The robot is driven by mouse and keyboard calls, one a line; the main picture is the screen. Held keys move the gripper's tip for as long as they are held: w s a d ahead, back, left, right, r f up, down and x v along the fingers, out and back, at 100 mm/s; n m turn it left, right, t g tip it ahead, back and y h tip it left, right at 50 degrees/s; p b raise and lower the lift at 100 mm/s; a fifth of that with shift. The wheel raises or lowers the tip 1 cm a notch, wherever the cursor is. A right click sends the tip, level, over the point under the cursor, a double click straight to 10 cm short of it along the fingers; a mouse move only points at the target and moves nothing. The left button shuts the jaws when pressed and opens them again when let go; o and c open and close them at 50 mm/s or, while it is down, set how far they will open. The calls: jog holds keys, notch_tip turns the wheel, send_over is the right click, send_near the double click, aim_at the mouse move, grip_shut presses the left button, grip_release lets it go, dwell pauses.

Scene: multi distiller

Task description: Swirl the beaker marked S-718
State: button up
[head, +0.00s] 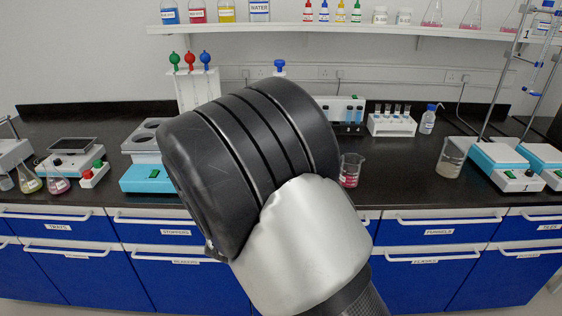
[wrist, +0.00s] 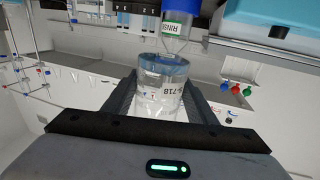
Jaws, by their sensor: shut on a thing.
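The beaker (wrist: 152,88), clear with nearly colourless contents and a label ending in -718, is between the two dark fingers of my gripper (wrist: 160,90) in the wrist view. The gripper is shut on it, one finger along each side. The rest of the label is hard to read, and I cannot tell how far the beaker tilts. In the head view my own arm hides the gripper and this beaker.
A bottle labelled RINSE (wrist: 178,28) is close beyond the held beaker. A beaker with red liquid (head: 350,173) and one with cloudy liquid (head: 448,160) stand on the black bench. A turquoise-based device (head: 146,178) stands left of my arm. Bench between the two beakers is clear.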

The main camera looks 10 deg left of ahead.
jog(key=shift+s+d+r, duration=0.1)
jog(key=shift+s+r, duration=0.05)
jog(key=shift+s, duration=0.3)
jog(key=d, duration=0.6)
jog(key=w+a+p, duration=0.1)
jog(key=a, duration=0.1)
jog(key=a+p, duration=0.1)
jog(key=a, duration=0.1)
jog(key=w+a+p, duration=0.1)
jog(key=a, duration=0.1)
jog(key=shift+w+a+r, duration=0.1)
jog(key=shift+w+a, duration=0.05)
jog(key=shift+w, duration=0.2)
jog(key=s+p, duration=0.1)
jog(key=s, duration=0.2)
jog(key=shift+s, duration=0.1)
jog(key=shift+w+d+p, duration=0.2)
jog(key=shift+d, duration=1.2)
jog(key=shift+w+d+p, duration=0.15)
jog(key=shift+d+p, duration=0.05)
jog(key=shift+d, duration=1.15)
